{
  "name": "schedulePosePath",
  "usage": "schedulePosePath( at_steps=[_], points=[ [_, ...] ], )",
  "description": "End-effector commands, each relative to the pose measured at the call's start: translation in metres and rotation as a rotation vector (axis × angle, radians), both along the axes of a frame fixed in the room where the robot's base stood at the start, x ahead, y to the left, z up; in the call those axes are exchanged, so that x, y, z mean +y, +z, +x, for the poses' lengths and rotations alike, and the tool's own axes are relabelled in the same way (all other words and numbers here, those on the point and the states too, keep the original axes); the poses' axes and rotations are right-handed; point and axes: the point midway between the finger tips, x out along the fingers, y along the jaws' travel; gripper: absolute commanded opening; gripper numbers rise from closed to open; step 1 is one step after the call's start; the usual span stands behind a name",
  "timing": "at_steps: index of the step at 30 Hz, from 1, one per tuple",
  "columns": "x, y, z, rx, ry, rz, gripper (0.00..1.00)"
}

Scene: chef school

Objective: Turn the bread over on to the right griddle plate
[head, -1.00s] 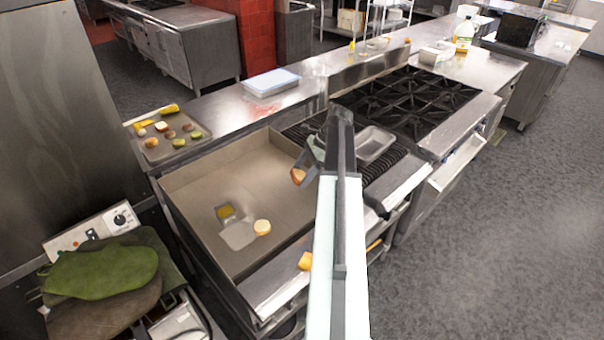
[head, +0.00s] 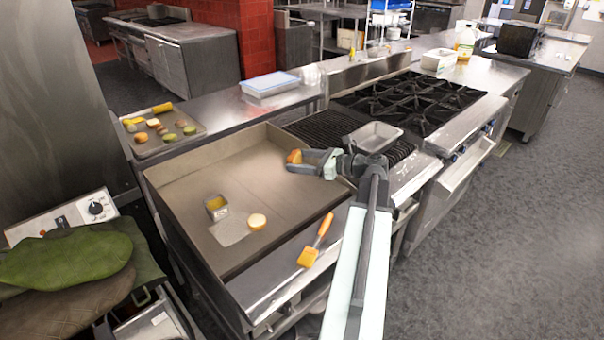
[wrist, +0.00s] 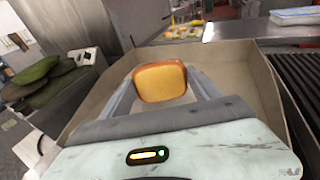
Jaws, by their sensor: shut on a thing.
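The bread (head: 294,156) is a small browned piece held at the tip of my gripper (head: 302,160), over the right part of the griddle (head: 275,185). In the wrist view the bread (wrist: 160,81) sits between the two fingers, its yellow-brown face toward the camera. My gripper is shut on it and reaches in from the right. The exact gap between bread and griddle is hard to tell.
An orange brush (head: 314,245) lies on the front ledge. A metal pan (head: 371,137) sits on the grill. A tray of food (head: 152,147) is at the back left. The griddle's middle is clear.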

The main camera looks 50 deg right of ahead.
Motion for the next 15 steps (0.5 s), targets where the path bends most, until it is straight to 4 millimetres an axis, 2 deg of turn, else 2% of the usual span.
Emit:
schedulePosePath(
  at_steps=[1,15],
  points=[
    [0.0036,-0.0120,-0.0011,-0.031,-0.026,0.016,0.33],
    [0.0091,-0.0194,0.0079,-0.363,-0.275,0.062,0.33]
  ],
)
